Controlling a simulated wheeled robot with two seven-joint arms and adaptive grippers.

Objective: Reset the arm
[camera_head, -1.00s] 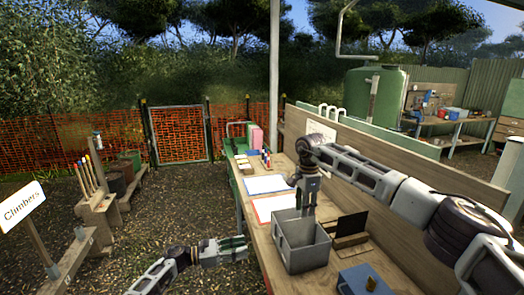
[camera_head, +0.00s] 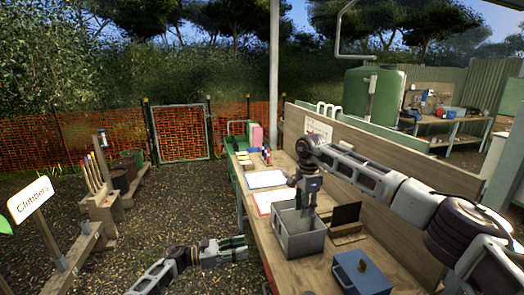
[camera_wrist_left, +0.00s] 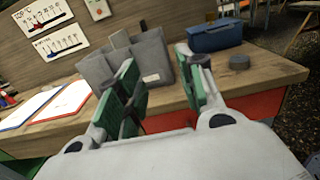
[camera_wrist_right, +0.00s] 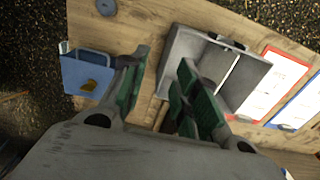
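My left gripper (camera_head: 236,250) is low in front of the bench, off its front edge, with nothing in it. Its two green-padded fingers stand apart in the left wrist view (camera_wrist_left: 160,92). My right gripper (camera_head: 309,208) points down at the grey bin (camera_head: 302,243) on the bench, and its fingertips overlap the bin's far part in the head view. Its fingers are apart with no object between them in the right wrist view (camera_wrist_right: 158,95). From the head view I cannot tell how far the fingertips are above or inside the bin.
A blue box (camera_head: 362,277) sits on the bench nearer me. A dark upright panel (camera_head: 346,215) stands right of the bin. A red-framed sheet (camera_head: 270,199) and a blue-framed sheet (camera_head: 265,179) lie beyond it. A wooden back panel (camera_head: 375,170) borders the bench. Open ground lies left.

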